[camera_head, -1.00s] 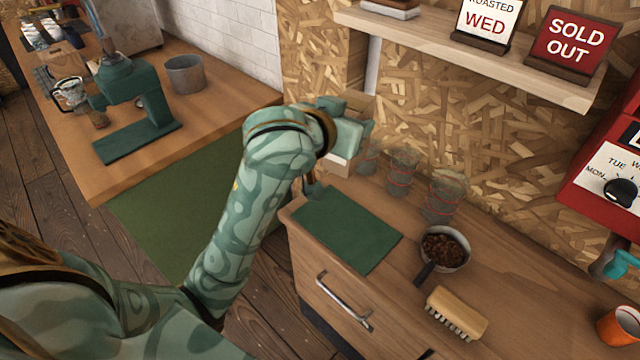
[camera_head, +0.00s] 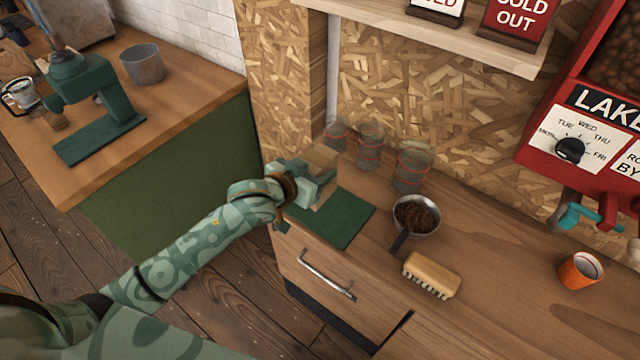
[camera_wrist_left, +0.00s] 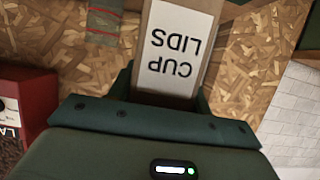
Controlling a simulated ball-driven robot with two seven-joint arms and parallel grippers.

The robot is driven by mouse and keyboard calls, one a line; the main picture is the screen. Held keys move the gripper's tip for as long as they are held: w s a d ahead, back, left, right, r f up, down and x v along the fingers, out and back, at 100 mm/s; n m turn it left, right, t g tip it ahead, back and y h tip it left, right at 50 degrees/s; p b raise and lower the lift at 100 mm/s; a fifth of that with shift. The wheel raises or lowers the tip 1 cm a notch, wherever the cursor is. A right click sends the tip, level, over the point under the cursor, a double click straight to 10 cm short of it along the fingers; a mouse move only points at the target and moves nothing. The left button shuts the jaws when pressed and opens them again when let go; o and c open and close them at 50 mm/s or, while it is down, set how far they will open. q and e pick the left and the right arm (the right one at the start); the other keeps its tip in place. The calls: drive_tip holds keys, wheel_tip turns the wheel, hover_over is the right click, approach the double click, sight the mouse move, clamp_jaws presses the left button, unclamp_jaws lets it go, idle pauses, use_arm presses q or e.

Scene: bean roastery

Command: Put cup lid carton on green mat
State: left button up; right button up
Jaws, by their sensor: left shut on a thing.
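The cup lid carton (camera_wrist_left: 178,50) is a brown box with a white "CUP LIDS" label, which reads upside down in the left wrist view. In the head view the carton (camera_head: 323,158) is mostly hidden behind my left gripper (camera_head: 316,186), which is shut on it. The green mat (camera_head: 345,222) lies flat on the wooden counter near its left end. The gripper and carton are over the mat's back left part. I cannot tell whether the carton touches the mat. My right gripper is not in view.
Several clear glasses with red bands (camera_head: 371,146) stand along the wall, close behind the mat. A pan of beans (camera_head: 416,215) and a wooden brush (camera_head: 431,274) lie to the right. An orange cup (camera_head: 580,270) stands farther right. A shelf (camera_head: 440,30) juts out above.

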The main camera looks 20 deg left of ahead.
use_arm(q)
drive_tip(key=shift+w+d+f+b, duration=0.1)
drive_tip(key=shift+w+f+b, duration=0.2)
drive_tip(key=shift+w+f, duration=0.7)
wheel_tip(320, 180, down, 3)
drive_tip(key=shift+s+f+b, duration=0.1)
drive_tip(key=shift+f+b, duration=0.1)
drive_tip(key=shift+b, duration=0.45)
drive_tip(key=shift+r, duration=0.1)
drive_tip(key=o, duration=1)
drive_tip(key=shift+o, duration=0.2)
drive_tip(key=p+v, duration=0.3)
drive_tip(key=v, duration=0.9)
